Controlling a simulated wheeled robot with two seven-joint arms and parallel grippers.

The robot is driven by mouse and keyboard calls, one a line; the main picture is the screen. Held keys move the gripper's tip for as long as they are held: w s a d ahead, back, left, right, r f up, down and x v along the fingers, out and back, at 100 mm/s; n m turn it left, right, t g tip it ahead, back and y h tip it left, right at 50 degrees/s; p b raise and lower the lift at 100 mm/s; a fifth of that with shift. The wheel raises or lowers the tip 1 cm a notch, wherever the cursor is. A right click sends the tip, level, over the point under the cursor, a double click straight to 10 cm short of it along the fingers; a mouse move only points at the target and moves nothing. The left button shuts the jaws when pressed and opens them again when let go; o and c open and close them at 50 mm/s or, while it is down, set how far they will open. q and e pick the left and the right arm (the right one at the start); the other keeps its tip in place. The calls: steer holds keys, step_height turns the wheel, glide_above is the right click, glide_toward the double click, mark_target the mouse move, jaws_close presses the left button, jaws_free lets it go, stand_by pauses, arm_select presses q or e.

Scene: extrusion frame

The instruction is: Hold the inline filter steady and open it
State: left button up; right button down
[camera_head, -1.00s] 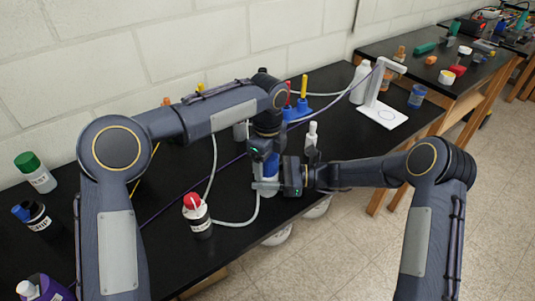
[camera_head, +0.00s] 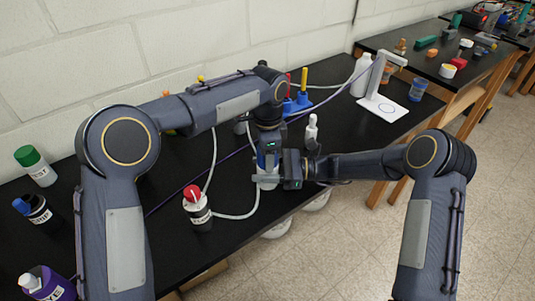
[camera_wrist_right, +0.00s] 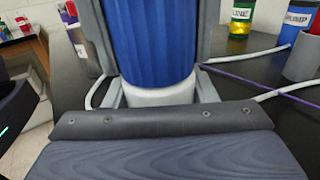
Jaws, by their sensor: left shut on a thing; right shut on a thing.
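The inline filter (camera_head: 268,184) stands near the front edge of the black bench, with a blue ribbed part above a white part. In the right wrist view the blue part (camera_wrist_right: 155,40) fills the middle, upright, with the white part below it. My right gripper (camera_head: 270,178) comes in from the right and is shut on the filter, one finger along each side. My left gripper (camera_head: 268,155) comes down from above and is shut on the filter's upper part. The left fingers hide much of the filter's top, so I cannot see whether its parts have separated.
Pale tubing (camera_head: 236,216) runs from near the filter to a red-capped bottle (camera_head: 197,208). A white bottle (camera_head: 311,132), a blue rack (camera_head: 299,104) and a white stand (camera_head: 384,108) are close behind or to the right. Green-capped (camera_head: 38,168) and blue-capped (camera_head: 35,210) bottles stand at the left.

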arm_select(q)
steer(key=n, duration=0.5)
steer(key=shift+r+n, duration=0.1)
steer(key=shift+n, duration=0.3)
steer(key=n, duration=0.8)
steer(key=shift+n, duration=0.3)
steer(key=shift+r, duration=0.2)
steer(key=shift+r, duration=0.9)
steer(key=shift+r, duration=2)
arm_select(e)
steer(key=c, duration=0.5)
jaws_free()
